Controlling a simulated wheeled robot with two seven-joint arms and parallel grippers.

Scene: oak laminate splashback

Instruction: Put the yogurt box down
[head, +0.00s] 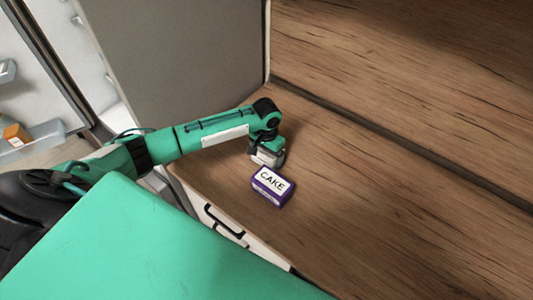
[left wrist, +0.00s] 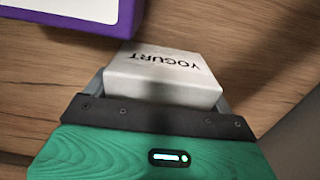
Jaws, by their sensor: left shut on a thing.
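The yogurt box (left wrist: 165,75) is a white box with dark "YOGURT" lettering in the left wrist view. My left gripper (left wrist: 160,95) is shut on it, with a finger on each side. In the head view the left gripper (head: 267,152) is above or at the wooden counter (head: 340,190), just behind the purple cake box. The yogurt box is mostly hidden there by the gripper. I cannot tell whether the box touches the counter. My right gripper is not in view.
A purple box labelled "CAKE" (head: 271,186) stands on the counter close in front of the left gripper. A grey panel (head: 180,60) rises at the left. The counter to the right is clear. An open fridge (head: 35,100) is at far left.

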